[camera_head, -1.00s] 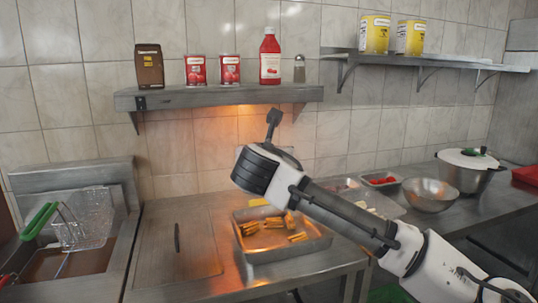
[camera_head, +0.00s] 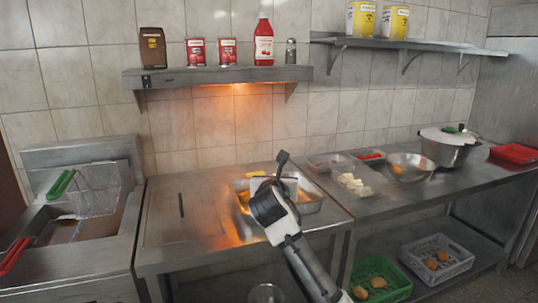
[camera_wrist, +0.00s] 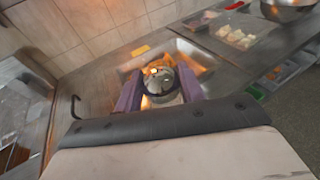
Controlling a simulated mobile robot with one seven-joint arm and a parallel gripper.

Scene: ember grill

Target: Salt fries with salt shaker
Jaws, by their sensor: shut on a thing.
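In the wrist view my gripper (camera_wrist: 160,92) is shut on a small round shaker (camera_wrist: 161,78) with a shiny metal and glass look, seen end-on between the purple fingers. I take it as the salt shaker. In the head view my wrist is in front of the metal tray (camera_head: 316,206), and the fingers and held shaker are hidden. Yellow fries (camera_head: 243,197) show at the tray's left side; my wrist covers the rest. In the wrist view the tray (camera_wrist: 205,58) lies beneath and beyond the shaker, with blurred orange fries around it.
A grey-topped shaker (camera_head: 291,51) stands on the wall shelf beside a ketchup bottle (camera_head: 264,41). The fryer basket (camera_head: 95,190) is at left. A bowl (camera_head: 409,167) and pot (camera_head: 447,149) stand at right. The counter left of the tray is clear.

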